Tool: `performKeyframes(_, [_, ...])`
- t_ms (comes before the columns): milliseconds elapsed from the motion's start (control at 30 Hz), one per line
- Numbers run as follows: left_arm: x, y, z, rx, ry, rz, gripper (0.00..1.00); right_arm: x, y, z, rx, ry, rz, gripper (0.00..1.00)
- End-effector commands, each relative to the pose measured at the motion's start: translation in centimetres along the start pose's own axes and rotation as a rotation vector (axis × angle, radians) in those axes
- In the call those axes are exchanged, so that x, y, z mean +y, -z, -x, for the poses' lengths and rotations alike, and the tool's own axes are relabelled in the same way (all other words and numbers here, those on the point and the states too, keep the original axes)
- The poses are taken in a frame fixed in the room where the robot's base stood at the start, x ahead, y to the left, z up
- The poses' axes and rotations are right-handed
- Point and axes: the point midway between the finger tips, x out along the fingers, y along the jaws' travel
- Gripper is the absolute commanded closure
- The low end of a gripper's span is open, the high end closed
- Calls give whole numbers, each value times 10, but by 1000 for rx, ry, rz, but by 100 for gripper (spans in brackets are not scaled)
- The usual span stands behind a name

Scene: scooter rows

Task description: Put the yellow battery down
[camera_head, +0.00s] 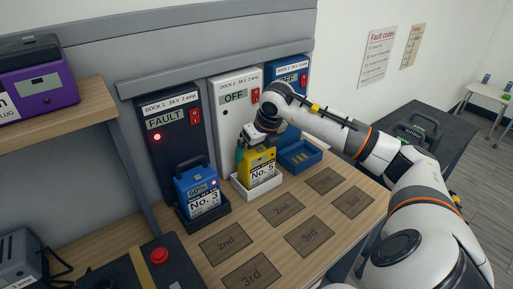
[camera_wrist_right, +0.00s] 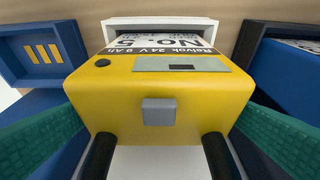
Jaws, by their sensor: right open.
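The yellow battery (camera_head: 260,167), labelled No. 5, stands upright in the white dock tray (camera_head: 257,190) below the white Dock 2 panel. In the right wrist view the yellow battery (camera_wrist_right: 160,95) fills the middle, with the white tray's edge (camera_wrist_right: 160,24) beyond it. My right gripper (camera_head: 255,146) is at the top of the battery. Its green finger pads stand apart on either side of the battery in the wrist view (camera_wrist_right: 162,140), with visible gaps. The battery's dark handle is partly hidden in the head view. My left gripper is not in view.
The blue No. 3 battery (camera_head: 199,192) sits in the dark dock on the left, under a FAULT display (camera_head: 167,118). The empty blue dock tray (camera_head: 300,156) is on the right. Marked mats, such as a 2nd mat (camera_head: 282,209), lie bare in front. A purple unit (camera_head: 38,77) sits on the shelf.

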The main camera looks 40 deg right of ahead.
Motion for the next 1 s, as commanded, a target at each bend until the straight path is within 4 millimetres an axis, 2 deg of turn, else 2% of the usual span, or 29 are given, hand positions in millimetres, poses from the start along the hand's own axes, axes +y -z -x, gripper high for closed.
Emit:
performKeyframes(500, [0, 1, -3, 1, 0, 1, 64, 0, 1, 99, 5, -1, 0, 0])
performKeyframes(700, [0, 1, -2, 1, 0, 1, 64, 0, 0, 115, 2, -1, 0, 0])
performKeyframes(1000, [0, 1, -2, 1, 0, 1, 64, 0, 0, 117, 1, -1, 0, 0])
